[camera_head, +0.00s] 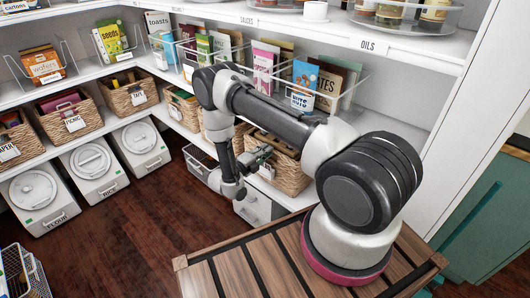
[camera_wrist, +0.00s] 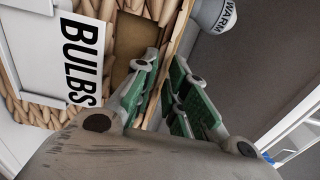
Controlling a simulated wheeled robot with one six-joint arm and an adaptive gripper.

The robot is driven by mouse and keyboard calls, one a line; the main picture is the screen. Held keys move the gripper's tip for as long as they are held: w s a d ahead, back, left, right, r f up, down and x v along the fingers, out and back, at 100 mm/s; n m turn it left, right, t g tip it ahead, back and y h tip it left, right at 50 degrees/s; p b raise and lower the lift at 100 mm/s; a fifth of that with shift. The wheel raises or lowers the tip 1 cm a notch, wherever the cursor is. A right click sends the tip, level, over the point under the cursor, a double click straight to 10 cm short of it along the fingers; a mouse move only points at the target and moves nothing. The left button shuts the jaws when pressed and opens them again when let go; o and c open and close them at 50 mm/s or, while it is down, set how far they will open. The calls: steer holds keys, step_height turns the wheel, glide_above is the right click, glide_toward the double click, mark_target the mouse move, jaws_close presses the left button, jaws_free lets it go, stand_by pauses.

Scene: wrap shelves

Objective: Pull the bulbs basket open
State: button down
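The bulbs basket (camera_head: 288,172) is a woven wicker basket on the lower shelf, behind my forearm. Its white BULBS label (camera_wrist: 70,50) fills the left of the wrist view, turned sideways. My gripper (camera_head: 258,157) is at the front of this basket; it also shows in the wrist view (camera_wrist: 165,65). Its green-padded fingers stand apart, with the thin basket rim (camera_wrist: 181,30) running between them. Firm contact with the rim cannot be made out. A bulb marked WARM (camera_wrist: 212,14) shows past the rim.
Other wicker baskets (camera_head: 72,122) line the same shelf to the left. Clear trays (camera_head: 305,90) of packets are on the shelf above. The dark wood floor (camera_head: 125,245) is open at front left.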

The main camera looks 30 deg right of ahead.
steer(key=shift+a, duration=0.15)
steer(key=v, duration=2.2)
steer(key=shift+s+a, duration=0.2)
steer(key=shift+a, duration=0.05)
steer(key=shift+f, duration=0.1)
steer(key=c, duration=1.4)
jaws_free()
steer(key=shift+c, duration=0.2)
steer(key=v, duration=1.2)
